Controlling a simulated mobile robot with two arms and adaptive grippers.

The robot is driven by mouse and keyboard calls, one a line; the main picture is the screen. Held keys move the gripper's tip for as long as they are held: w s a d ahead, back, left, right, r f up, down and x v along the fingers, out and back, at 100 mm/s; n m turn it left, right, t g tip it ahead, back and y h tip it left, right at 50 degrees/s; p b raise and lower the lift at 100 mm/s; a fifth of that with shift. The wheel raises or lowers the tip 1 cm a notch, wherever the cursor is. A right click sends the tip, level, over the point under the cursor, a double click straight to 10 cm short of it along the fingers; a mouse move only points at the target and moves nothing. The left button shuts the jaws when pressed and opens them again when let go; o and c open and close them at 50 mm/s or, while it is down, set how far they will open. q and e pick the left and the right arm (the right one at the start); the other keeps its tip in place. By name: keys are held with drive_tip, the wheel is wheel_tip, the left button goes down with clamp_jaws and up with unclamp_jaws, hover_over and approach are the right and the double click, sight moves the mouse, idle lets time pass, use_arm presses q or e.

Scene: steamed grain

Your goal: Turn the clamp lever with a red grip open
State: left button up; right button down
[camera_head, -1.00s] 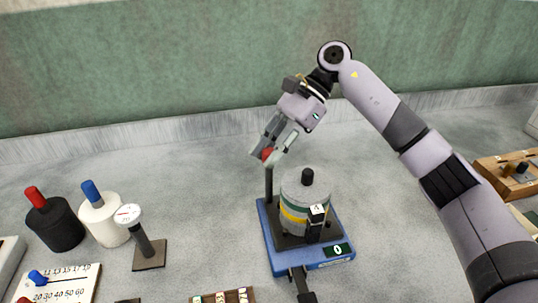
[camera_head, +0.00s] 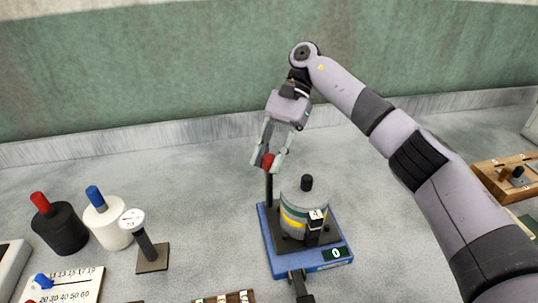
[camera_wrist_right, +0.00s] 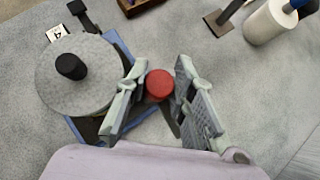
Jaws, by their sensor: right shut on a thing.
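The clamp lever is a dark upright post (camera_head: 269,188) with a red grip (camera_head: 268,161) on top, at the back left corner of a blue-based device (camera_head: 333,262). My right gripper (camera_head: 270,160) comes down from above with its fingers shut on the red grip. In the right wrist view the red grip (camera_wrist_right: 160,85) lies between the two fingers, and the lever's lower part is mostly hidden. A round weight stack (camera_head: 305,200) with a black knob stands on the device, beside the lever. My left gripper is not in view.
A dial gauge on a stand (camera_head: 145,240), a white bottle (camera_head: 107,225) and a black bottle (camera_head: 60,230) stand to the left. A wooden box (camera_head: 505,178) lies at the far right. The grey table between the gauge and the device is clear.

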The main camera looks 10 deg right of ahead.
sight(269, 156)
drive_tip(key=c, duration=1.3)
unclamp_jaws()
drive_tip(key=shift+c, duration=0.2)
drive_tip(key=shift+r, duration=0.2)
wheel_tip(269, 156, up, 10)
drive_tip(key=shift+f, duration=0.25)
